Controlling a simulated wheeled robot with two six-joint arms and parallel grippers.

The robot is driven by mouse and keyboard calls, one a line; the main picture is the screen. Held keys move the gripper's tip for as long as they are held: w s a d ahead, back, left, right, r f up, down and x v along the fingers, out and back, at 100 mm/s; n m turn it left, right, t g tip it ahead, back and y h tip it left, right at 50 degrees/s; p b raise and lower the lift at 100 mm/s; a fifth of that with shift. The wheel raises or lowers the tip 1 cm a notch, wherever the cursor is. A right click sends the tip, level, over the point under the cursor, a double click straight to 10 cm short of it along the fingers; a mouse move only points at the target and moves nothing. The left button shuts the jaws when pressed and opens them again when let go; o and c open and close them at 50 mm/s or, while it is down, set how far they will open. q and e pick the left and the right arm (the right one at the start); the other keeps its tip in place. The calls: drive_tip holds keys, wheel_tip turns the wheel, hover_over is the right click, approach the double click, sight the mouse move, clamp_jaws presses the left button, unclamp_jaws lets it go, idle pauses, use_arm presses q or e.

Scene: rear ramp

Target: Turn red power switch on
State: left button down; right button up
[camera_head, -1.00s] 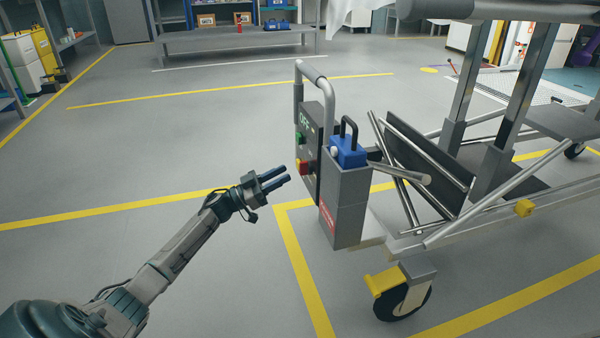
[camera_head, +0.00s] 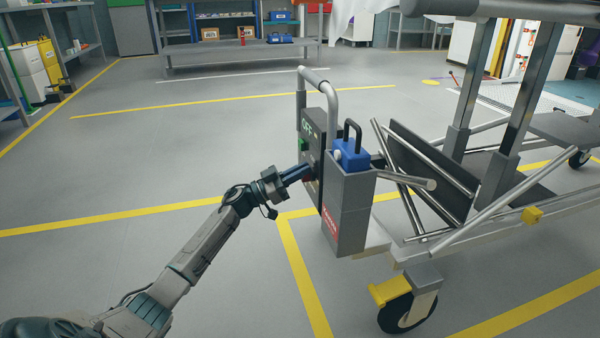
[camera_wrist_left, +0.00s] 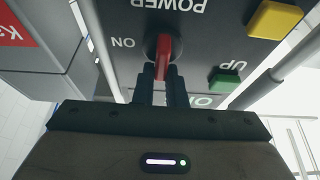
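The red power switch (camera_wrist_left: 164,56) is a lever on a round base on the dark control panel (camera_wrist_left: 205,50). In the left wrist view the panel's lettering is upside down, with POWER above the switch and ON to its left. My left gripper (camera_head: 306,172) reaches the panel's face from the left. In the wrist view its two dark fingers (camera_wrist_left: 161,72) are a little apart, with the lever's near end at the gap between them. Contact cannot be told. In the head view the fingers hide most of the switch. My right gripper is not in view.
A green UP button (camera_wrist_left: 225,79) and a yellow button (camera_wrist_left: 275,20) lie right of the switch. A grey box (camera_head: 347,215) holding a blue item (camera_head: 350,153) stands beside the panel. The wheeled cart (camera_head: 470,235) fills the right. Floor to the left is clear.

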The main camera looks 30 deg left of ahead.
use_arm(q)
drive_tip(key=shift+d+f+m, duration=0.1)
drive_tip(key=shift+f+m, duration=0.15)
drive_tip(key=shift+m, duration=0.15)
drive_tip(key=m+g+h, duration=0.1)
drive_tip(key=m, duration=0.2)
drive_tip(key=m+g+p, duration=0.1)
drive_tip(key=m+g, duration=0.1)
drive_tip(key=m, duration=0.1)
drive_tip(key=m+g+h+p, duration=0.1)
drive_tip(key=m, duration=0.2)
drive_tip(key=shift+s+d+f+h, duration=0.15)
drive_tip(key=shift+s+d+h, duration=0.1)
drive_tip(key=shift+h, duration=0.05)
drive_tip(key=m+g, duration=0.1)
drive_tip(key=m, duration=0.2)
drive_tip(key=m+g+p, duration=0.1)
drive_tip(key=m+g, duration=0.1)
drive_tip(key=m, duration=0.1)
drive_tip(key=shift+s+f+m, duration=0.1)
drive_tip(key=shift+f+m, duration=0.05)
drive_tip(key=shift+m, duration=0.25)
drive_tip(key=m, duration=0.2)
drive_tip(key=m+g+y, duration=0.1)
drive_tip(key=m, duration=0.2)
drive_tip(key=shift+f+m+g+y, duration=0.15)
drive_tip(key=shift+m+g+y, duration=0.15)
